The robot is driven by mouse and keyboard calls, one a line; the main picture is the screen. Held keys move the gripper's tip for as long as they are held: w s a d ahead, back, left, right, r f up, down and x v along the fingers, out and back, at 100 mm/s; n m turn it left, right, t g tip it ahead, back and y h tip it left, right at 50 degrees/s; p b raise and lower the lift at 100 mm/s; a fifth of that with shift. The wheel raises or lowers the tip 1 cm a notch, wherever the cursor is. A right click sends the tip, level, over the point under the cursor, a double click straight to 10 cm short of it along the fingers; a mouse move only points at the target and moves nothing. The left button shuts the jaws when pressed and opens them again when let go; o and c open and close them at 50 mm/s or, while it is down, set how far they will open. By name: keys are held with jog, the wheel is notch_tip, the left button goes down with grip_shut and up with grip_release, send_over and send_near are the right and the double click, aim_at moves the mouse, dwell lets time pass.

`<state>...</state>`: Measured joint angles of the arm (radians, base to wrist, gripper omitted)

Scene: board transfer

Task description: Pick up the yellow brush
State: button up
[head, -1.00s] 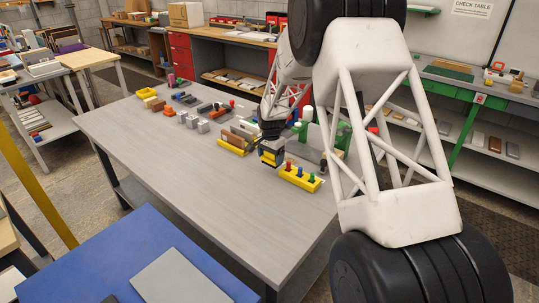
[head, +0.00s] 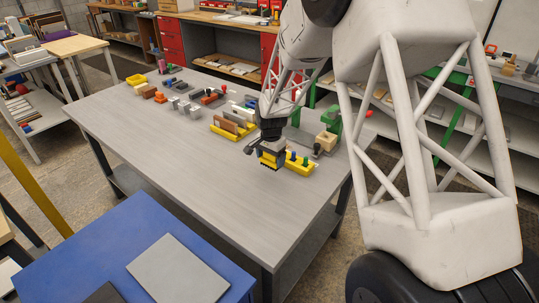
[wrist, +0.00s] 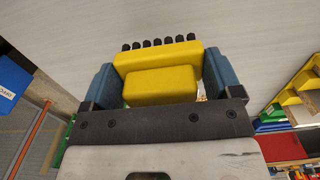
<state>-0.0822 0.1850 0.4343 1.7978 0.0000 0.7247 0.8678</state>
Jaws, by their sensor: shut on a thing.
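The yellow brush (wrist: 160,83) has a yellow block body and a row of black bristle tufts along its far edge in the wrist view. My gripper (wrist: 160,78) is shut on it, with a blue finger on each side. In the head view the brush (head: 268,159) shows small and yellow below my gripper (head: 271,153), left of a yellow peg block. The bristles point down towards the grey table. I cannot tell the exact gap between bristles and table.
The yellow block with coloured pegs (head: 301,167) stands close to the right of the brush. A yellow holder (head: 226,131) is behind to the left. More small objects line the back of the grey table (head: 190,190). Its front and left are clear.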

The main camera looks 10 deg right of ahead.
jog(key=shift+s, duration=0.15)
dwell(0.4)
jog(key=o, duration=0.4)
jog(key=shift+c, duration=1.4)
jog(key=shift+w+d+r+n, duration=1.75)
jog(key=shift+w+r, duration=1.25)
jog(key=shift+r, duration=0.9)
jog(key=shift+w+d+r+n, duration=1.75)
jog(key=shift+w+r, duration=1.25)
jog(key=shift+r, duration=0.9)
jog(key=w+d+f+m, duration=0.1)
jog(key=d+f+m, duration=0.1)
jog(key=f, duration=0.4)
jog(key=w+d+f+m, duration=0.2)
jog(key=f+m, duration=0.3)
jog(key=f, duration=0.1)
jog(key=shift+w+d+f, duration=0.15)
jog(key=shift+d+f, duration=0.1)
jog(key=shift+f, duration=0.05)
